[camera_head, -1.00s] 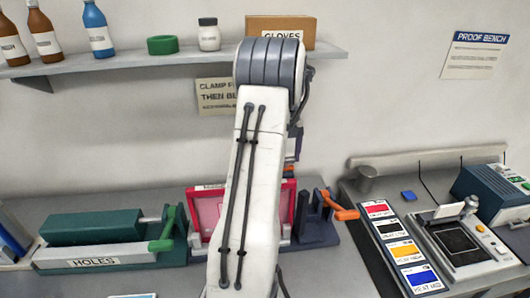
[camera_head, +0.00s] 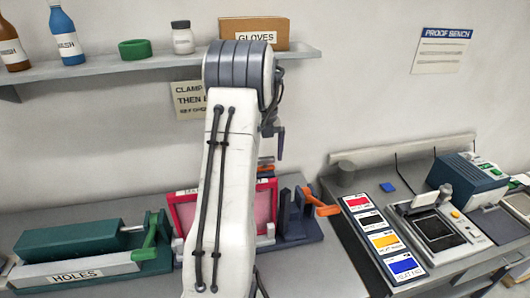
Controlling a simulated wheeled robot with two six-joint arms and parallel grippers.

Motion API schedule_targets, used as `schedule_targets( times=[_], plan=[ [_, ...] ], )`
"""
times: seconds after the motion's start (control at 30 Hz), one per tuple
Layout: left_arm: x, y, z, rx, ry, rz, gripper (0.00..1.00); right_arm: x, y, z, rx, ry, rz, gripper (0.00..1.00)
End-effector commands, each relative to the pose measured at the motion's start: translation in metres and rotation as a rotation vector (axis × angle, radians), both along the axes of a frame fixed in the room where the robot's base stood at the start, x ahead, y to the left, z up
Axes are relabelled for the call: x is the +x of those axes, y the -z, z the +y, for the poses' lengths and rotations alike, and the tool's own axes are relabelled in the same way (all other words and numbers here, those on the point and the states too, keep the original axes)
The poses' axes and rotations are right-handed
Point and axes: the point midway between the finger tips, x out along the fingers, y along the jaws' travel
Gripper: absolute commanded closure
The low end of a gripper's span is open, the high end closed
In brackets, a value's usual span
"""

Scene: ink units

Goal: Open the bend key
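No label reading "bend key" is legible. A dark blue bracket unit (camera_head: 299,222) with an orange lever (camera_head: 327,210) stands on the bench beside a red-framed pink panel (camera_head: 265,207), which my arm partly covers. The orange lever sticks out to the right. My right arm rises through the middle of the view. A dark part (camera_head: 280,140) hangs by its upper joint, perhaps part of the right gripper; its fingertips are hidden. My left gripper is not in view.
A green unit marked HOLES (camera_head: 70,238) with a green lever (camera_head: 150,235) stands at left. Colour cards (camera_head: 384,240) and a proofing device (camera_head: 438,230) are at right. A shelf (camera_head: 150,68) holds bottles and a GLOVES box (camera_head: 255,30). A partly hidden wall sign mentions a clamp.

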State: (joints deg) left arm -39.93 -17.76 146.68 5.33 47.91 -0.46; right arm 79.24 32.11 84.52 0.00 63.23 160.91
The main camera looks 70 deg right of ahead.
Motion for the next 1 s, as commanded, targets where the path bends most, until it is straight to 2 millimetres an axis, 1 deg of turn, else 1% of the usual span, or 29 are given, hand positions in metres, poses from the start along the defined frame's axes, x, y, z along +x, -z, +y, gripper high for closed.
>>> schedule_targets(
  times=[0.07, 0.17, 0.37, 0.5, 0.6, 0.7, 0.8, 1.0],
  plan=[
    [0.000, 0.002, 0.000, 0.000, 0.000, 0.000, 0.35, 0.000, -0.003, 0.000, -0.001, 0.000, 0.000, 0.00],
    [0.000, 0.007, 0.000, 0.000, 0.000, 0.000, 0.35, 0.000, -0.013, -0.001, -0.005, 0.000, -0.001, 0.00],
    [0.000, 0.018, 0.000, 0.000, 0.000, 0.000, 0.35, 0.000, -0.052, -0.001, -0.007, 0.000, -0.002, 0.00],
    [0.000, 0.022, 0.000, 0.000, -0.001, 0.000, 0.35, 0.001, -0.079, -0.001, -0.005, 0.000, -0.001, 0.00],
    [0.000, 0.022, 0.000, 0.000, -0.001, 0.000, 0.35, 0.001, -0.093, -0.001, -0.004, 0.000, 0.000, 0.00],
    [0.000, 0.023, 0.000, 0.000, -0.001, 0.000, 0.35, 0.001, -0.101, 0.000, -0.003, 0.000, -0.001, 0.00],
    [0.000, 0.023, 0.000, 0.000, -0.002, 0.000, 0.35, 0.001, -0.105, 0.000, -0.002, 0.000, 0.000, 0.00],
    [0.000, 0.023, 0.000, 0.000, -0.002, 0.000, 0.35, 0.001, -0.105, 0.000, -0.001, 0.000, 0.000, 0.00]
  ],
)
